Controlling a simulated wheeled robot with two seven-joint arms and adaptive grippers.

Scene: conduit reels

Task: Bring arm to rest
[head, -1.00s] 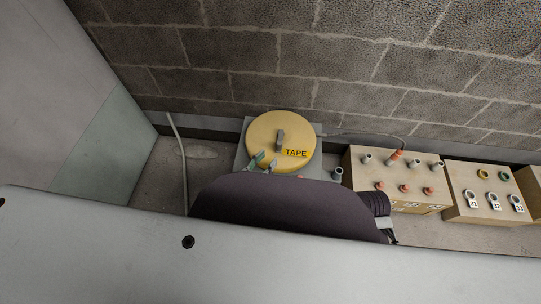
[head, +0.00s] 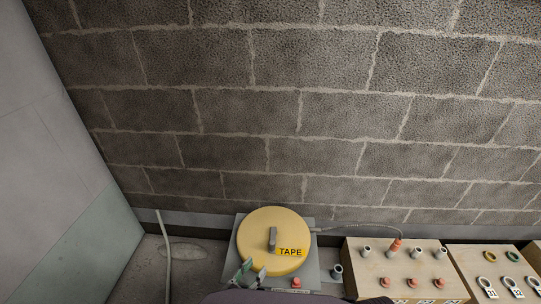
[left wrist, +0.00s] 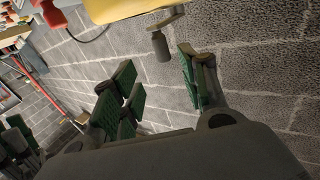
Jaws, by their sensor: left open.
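The yellow tape reel (head: 262,252), with a black-on-yellow TAPE label and a grey crank knob (head: 272,238), sits on a grey base (head: 310,268) against the wall. My left gripper (head: 252,271) is at the front edge of the reel, partly cut off by the frame. In the left wrist view the left gripper (left wrist: 160,88) has its green-padded fingers spread wide with nothing between them. The reel's yellow rim (left wrist: 118,10) and its crank handle (left wrist: 161,46) show beyond the fingers. What seems to be my right gripper (left wrist: 16,142) shows dark and small at the left edge.
A wooden box (head: 405,258) with grey and orange fittings stands right of the reel, with a line running to one orange fitting (head: 395,246). Another box (head: 482,262) has numbered rings. A block wall (head: 300,110) rises behind; a pale panel (head: 60,180) is at left.

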